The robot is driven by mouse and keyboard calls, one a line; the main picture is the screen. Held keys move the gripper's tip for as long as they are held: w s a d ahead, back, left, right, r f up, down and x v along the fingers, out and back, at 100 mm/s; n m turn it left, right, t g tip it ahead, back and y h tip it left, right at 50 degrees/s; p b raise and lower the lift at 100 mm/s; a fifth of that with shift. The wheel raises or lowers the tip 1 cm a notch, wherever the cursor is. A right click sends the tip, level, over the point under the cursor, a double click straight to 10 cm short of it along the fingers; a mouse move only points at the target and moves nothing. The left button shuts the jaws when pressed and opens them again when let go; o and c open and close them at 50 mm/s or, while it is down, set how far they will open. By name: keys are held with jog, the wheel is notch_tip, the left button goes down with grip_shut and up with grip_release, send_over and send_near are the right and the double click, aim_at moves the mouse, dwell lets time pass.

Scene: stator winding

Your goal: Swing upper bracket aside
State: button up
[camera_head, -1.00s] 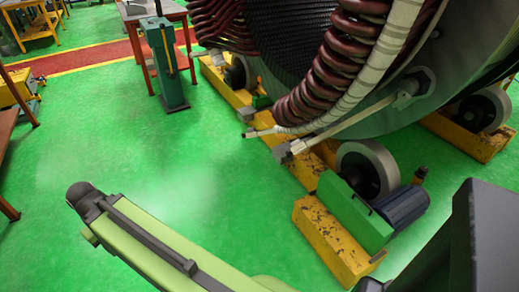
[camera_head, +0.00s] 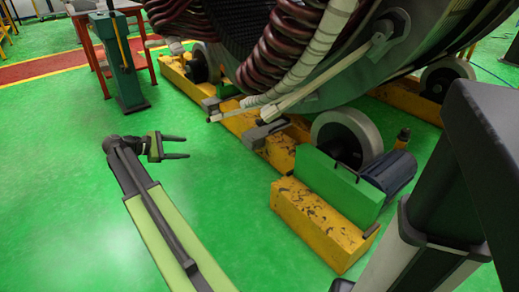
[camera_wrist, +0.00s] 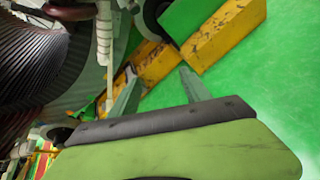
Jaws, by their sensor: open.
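A pale bracket arm (camera_head: 315,87) is fixed to the stator's side face at a dark clamp (camera_head: 384,37) and slants down left across the lower coils. Its thin end lies near the beam at about the coil's lower edge. A grey block bracket (camera_head: 265,133) sits lower, just below that arm. I cannot tell for certain which is the upper bracket. My gripper (camera_head: 187,147) is open and empty, left of both brackets and apart from them, its fingers pointing right. In the wrist view, my open gripper (camera_wrist: 158,74) has the yellow beam beyond its fingertips.
The stator (camera_head: 240,35) with dark red coils rests on grey rollers (camera_head: 345,135) and yellow beams (camera_head: 315,222). A green motor mount (camera_head: 335,185) stands at the beam's near end. A dark green post (camera_head: 118,65) stands behind left. The green floor left of my gripper is clear.

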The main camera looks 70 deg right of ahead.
jog(key=s+d+n+g+h+b, duration=0.1)
jog(key=s+d+g+b, duration=0.7)
jog(key=d, duration=0.6)
jog(key=t+p, duration=0.2)
send_near(259, 123)
jog(key=x, duration=0.6)
jog(key=w+d+x, duration=0.1)
jog(key=x, duration=0.3)
jog(key=shift+s+d+f, duration=0.1)
jog(key=shift+d+f, duration=0.05)
jog(key=shift+f, duration=0.25)
jog(key=shift+s, duration=0.1)
grip_shut()
jog(key=shift+s, duration=0.1)
